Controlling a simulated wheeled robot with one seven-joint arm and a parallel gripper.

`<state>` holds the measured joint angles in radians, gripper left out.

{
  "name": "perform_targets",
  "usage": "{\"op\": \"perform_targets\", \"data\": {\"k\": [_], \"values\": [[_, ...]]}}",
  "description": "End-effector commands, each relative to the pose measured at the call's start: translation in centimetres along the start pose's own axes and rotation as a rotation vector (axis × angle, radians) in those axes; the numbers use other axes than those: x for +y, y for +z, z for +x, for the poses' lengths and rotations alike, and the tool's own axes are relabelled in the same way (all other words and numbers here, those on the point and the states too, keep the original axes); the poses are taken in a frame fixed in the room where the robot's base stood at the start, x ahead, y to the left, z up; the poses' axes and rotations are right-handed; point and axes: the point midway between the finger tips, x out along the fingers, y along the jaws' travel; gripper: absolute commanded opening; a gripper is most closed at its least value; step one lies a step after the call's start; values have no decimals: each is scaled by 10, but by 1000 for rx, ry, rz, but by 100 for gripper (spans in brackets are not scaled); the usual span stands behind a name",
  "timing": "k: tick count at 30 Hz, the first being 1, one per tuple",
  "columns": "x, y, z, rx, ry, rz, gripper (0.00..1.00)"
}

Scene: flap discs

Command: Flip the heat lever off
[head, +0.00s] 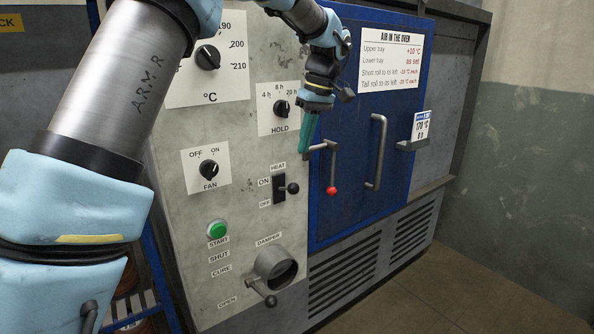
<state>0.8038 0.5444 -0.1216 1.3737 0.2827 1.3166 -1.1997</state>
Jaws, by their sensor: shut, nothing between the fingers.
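The heat lever (292,188) is a short dark lever with a round black knob. It sticks out to the right from a black plate on the grey control panel (235,120), under the label HEAT. ON and OFF labels are left of the plate, ON above OFF. The knob sits between the two label heights; I cannot tell surely which position it is in. My gripper (304,154) points down with its teal fingers shut and empty. In the picture it is above and slightly right of the lever, apart from it, beside the oven door handle's upper end.
The blue oven door (352,215) has a red-tipped latch handle (332,165) close to my gripper and a grey bar handle (376,155). A fan knob (208,170), hold knob (281,108), green start button (217,229) and damper (275,267) surround the lever.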

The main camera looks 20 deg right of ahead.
Motion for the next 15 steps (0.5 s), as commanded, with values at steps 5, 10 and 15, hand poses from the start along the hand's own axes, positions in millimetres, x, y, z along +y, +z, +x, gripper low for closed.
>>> {"op": "perform_targets", "data": {"k": [5, 10, 15], "values": [[-1, -1, 36, -2, -4, 1, 0], [-1, 0, 63, -1, -3, 2, 0], [-1, -1, 80, -1, -2, -1, 0]]}}
